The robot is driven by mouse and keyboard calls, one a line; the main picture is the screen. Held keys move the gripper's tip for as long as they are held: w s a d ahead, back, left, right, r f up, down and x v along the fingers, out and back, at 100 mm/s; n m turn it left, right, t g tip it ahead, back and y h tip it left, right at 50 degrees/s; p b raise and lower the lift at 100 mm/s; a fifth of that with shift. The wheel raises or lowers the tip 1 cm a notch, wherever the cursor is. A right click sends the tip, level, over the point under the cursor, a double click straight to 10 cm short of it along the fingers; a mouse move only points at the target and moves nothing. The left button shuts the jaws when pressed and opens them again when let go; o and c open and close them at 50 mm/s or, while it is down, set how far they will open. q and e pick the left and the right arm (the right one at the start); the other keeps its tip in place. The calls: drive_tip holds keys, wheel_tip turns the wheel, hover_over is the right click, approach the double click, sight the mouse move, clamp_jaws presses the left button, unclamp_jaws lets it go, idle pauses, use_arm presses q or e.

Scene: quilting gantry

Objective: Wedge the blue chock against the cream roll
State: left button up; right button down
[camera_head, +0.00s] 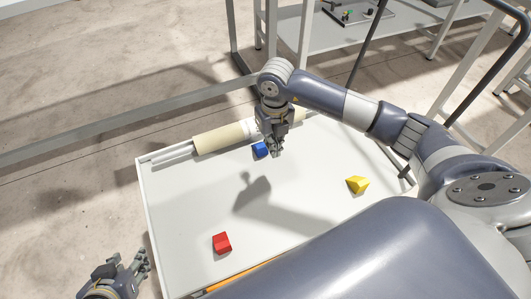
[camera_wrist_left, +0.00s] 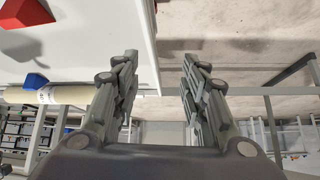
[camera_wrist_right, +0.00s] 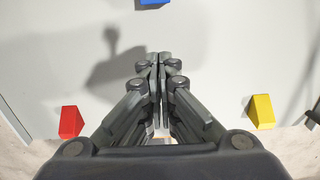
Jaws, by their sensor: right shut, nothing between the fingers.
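The blue chock (camera_head: 260,149) lies on the white table close to the near side of the cream roll (camera_head: 222,138); I cannot tell whether they touch. The right wrist view shows the blue chock (camera_wrist_right: 154,2) cut off at the top edge, ahead of the fingers. The left wrist view shows the chock (camera_wrist_left: 35,81) beside the roll (camera_wrist_left: 66,95). My right gripper (camera_head: 277,153) is shut and empty above the table, just right of the chock, and its arm hides part of the roll. My left gripper (camera_head: 143,262) is open and empty off the table's left edge.
A red block (camera_head: 222,243) lies near the table's front left and a yellow block (camera_head: 357,185) at its right. The white table (camera_head: 180,200) is otherwise largely bare. Metal rails (camera_head: 172,153) extend left of the roll. Grey frame bars and a shelf (camera_head: 285,30) stand behind.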

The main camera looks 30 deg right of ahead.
sight(263, 146)
wheel_tip(263, 146, down, 5)
drive_tip(key=shift+s+r+b, duration=0.1)
drive_tip(key=shift+r+b, duration=0.05)
drive_tip(key=shift+b, duration=0.5)
wheel_tip(263, 146, down, 5)
drive_tip(key=shift+r+b, duration=0.1)
drive_tip(key=shift+b, duration=0.6)
drive_tip(key=w, duration=0.2)
drive_tip(key=w+b, duration=0.1)
drive_tip(key=shift+w+f, duration=0.15)
drive_tip(key=shift+f, duration=0.15)
use_arm(q)
drive_tip(key=w+d+r+t+h, duration=0.1)
drive_tip(key=w+d+r+t, duration=0.1)
drive_tip(key=w+r+t, duration=0.3)
drive_tip(key=w+d+r+t+h, duration=0.2)
drive_tip(key=w+r+t, duration=0.3)
drive_tip(key=r, duration=0.6)
drive_tip(key=shift+d+r+m+t, duration=0.3)
drive_tip(key=shift+d+r+t, duration=0.1)
drive_tip(key=shift+d+t, duration=0.1)
use_arm(e)
drive_tip(key=shift+w+d+r, duration=0.1)
drive_tip(key=shift+w, duration=0.25)
drive_tip(key=shift+w, duration=0.15)
